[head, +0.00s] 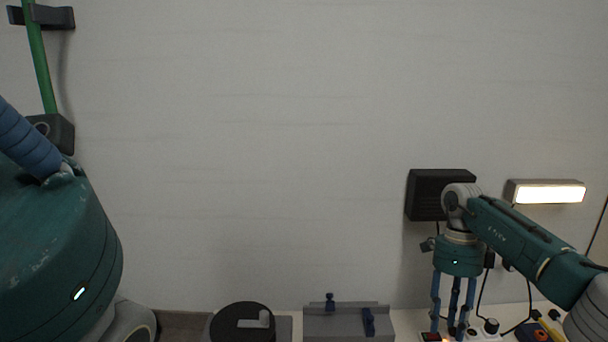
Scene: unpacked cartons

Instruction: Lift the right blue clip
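The right blue clip (368,322) stands on a grey fixture (345,326) at the bottom centre. A second blue clip (330,302) is on its back edge, to the left. My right gripper (448,334) points down to the right of the fixture, apart from both clips. Its blue fingers are spread, and I see nothing held between them. The fingertips are close to the bottom edge of the picture. My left gripper (48,235) is large and close at the left edge; a blue ribbed finger shows, but its fingertips are out of view.
A black round object (242,324) lies left of the fixture. A white power strip (488,332) with plugs and cables is at the bottom right. A black box (430,195) and a lit lamp (548,192) are on the wall. A green rod (40,65) is at the upper left.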

